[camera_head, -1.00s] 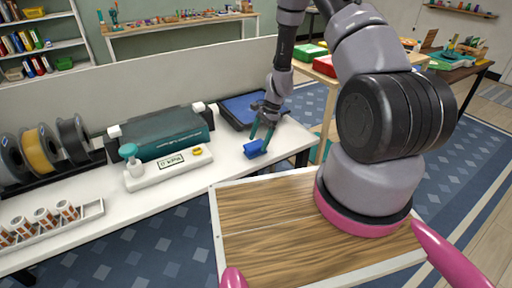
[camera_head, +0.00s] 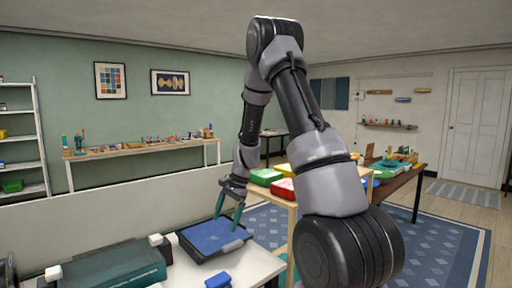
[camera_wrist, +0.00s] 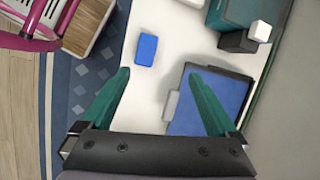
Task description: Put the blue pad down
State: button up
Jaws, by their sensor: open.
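The blue pad (camera_head: 218,281) is a small blue block lying on the white table, at the bottom edge of the head view. It also shows in the wrist view (camera_wrist: 147,49), lying flat and free near the table's edge. My gripper (camera_head: 228,212) has green fingers and is raised above the table. In the wrist view my gripper (camera_wrist: 160,75) has its fingers wide apart with nothing between them. The pad lies beyond the fingertips, apart from them.
A dark tray with a blue surface (camera_head: 213,237) lies on the white table (camera_wrist: 150,90) beside the pad. A dark teal machine (camera_head: 112,268) stands to the left. A wooden table with red and green boxes (camera_head: 283,189) is at the right. Bare white tabletop surrounds the pad.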

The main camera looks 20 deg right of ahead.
jog(key=s+r+n+t, duration=0.2)
jog(key=s+r, duration=0.2)
jog(key=r, duration=0.6)
jog(key=s+r+n+t, duration=0.15)
jog(key=s+r, duration=0.35)
jog(key=r, duration=0.6)
jog(key=s+d+r+n+t+h, duration=0.1)
jog(key=s+r+n+t, duration=0.1)
jog(key=s+r, duration=0.2)
jog(key=s+r+n+t+h, duration=0.1)
jog(key=s+r, duration=0.4)
jog(key=s, duration=0.6)
jog(key=shift+d+r+n+t, duration=0.3)
jog(key=shift+d+n+t, duration=0.05)
jog(key=shift+n, duration=0.4)
